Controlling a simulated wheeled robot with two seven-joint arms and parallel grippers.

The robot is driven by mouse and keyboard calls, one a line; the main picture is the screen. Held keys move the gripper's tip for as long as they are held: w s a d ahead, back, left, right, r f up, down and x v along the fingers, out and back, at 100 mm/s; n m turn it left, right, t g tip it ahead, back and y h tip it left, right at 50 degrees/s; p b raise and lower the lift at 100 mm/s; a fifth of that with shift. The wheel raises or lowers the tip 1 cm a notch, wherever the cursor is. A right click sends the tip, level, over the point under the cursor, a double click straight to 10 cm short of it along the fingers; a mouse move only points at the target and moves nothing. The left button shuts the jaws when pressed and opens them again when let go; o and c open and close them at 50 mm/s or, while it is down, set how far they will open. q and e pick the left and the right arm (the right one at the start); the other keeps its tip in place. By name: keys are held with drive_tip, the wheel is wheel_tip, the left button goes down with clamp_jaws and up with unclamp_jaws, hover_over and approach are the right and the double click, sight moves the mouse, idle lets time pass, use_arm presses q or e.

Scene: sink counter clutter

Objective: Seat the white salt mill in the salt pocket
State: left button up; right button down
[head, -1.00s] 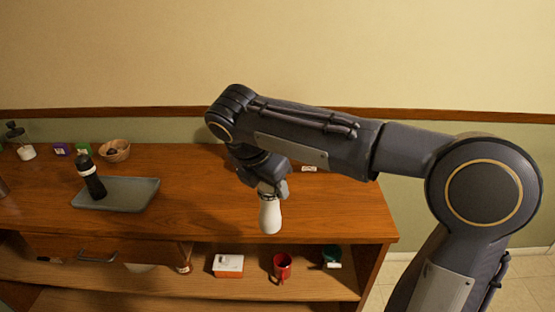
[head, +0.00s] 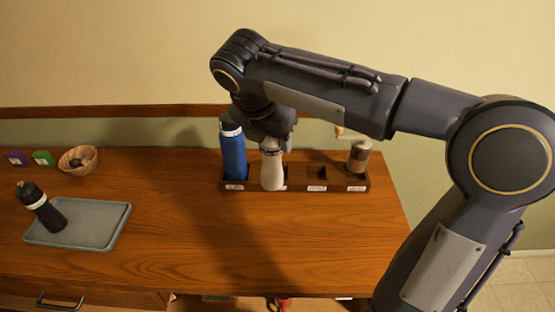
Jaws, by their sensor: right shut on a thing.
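The white salt mill (head: 272,172) hangs upright below my right gripper (head: 271,146), which is shut on its upper part. The mill is at the second place from the left in a dark wooden rack (head: 337,188) with labelled pockets. It covers most of that pocket and part of its label. I cannot tell whether its base is inside the pocket, above it or just in front. The labels are too small to read, so I cannot tell which pocket is for salt. My left gripper is not in view.
A blue bottle (head: 233,155) stands in the rack's leftmost pocket, close beside the mill. A brown-and-glass grinder (head: 358,156) stands at the right end; the pocket between looks empty. A grey tray (head: 95,235) bears a tilted black bottle (head: 42,208). The counter's middle is clear.

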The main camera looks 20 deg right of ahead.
drive_tip(key=w+d+f, duration=0.3)
drive_tip(key=w+f, duration=0.3)
drive_tip(key=w+d+f+p, duration=0.1)
drive_tip(key=w+d+f, duration=0.2)
drive_tip(key=w+f, duration=0.2)
drive_tip(key=shift+x, duration=1.05)
drive_tip(key=shift+w, duration=0.15)
drive_tip(key=shift+f, duration=0.15)
drive_tip(key=c, duration=0.7)
unclamp_jaws()
